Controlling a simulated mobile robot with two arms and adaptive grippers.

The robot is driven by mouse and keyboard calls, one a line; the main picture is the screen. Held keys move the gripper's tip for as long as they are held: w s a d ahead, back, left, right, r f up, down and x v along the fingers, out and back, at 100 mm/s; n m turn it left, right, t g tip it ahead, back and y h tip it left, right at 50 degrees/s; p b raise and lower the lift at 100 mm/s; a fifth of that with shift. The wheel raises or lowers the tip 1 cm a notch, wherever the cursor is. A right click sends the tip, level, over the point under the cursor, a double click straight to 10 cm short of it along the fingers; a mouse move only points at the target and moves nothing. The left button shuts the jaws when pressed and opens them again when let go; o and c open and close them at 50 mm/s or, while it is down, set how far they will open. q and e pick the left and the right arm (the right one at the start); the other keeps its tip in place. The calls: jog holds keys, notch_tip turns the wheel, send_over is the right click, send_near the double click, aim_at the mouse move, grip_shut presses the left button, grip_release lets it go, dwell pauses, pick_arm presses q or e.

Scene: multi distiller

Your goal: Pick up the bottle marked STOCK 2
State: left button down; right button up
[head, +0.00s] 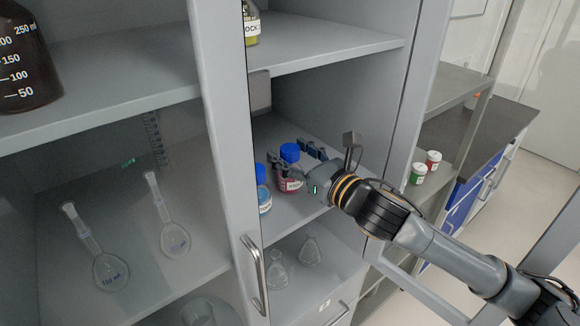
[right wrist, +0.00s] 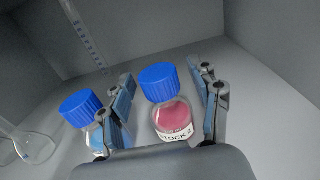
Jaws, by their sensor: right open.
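The bottle marked STOCK 2 (right wrist: 171,118) has a blue cap and pink-red contents, and its label reads "STOCK 2" in the right wrist view. In the head view the same bottle (head: 289,184) stands on the middle shelf, partly covered by my right gripper (head: 296,155). My right gripper also shows in the right wrist view (right wrist: 168,95), open, with one finger on each side of the bottle. I cannot tell if either finger touches it. My left gripper is not in view.
A second blue-capped bottle with blue contents (head: 263,190) stands just left, close to one finger. The cabinet door frame (head: 228,130) is left of it. Flasks (head: 310,251) stand on the shelf below. The shelf (right wrist: 260,105) is clear to the right in the wrist view.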

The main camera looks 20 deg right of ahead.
jog(key=shift+w+a, duration=0.2)
jog(key=shift+w, duration=0.1)
jog(key=shift+s+d, duration=0.1)
jog(key=c, duration=0.5)
grip_shut()
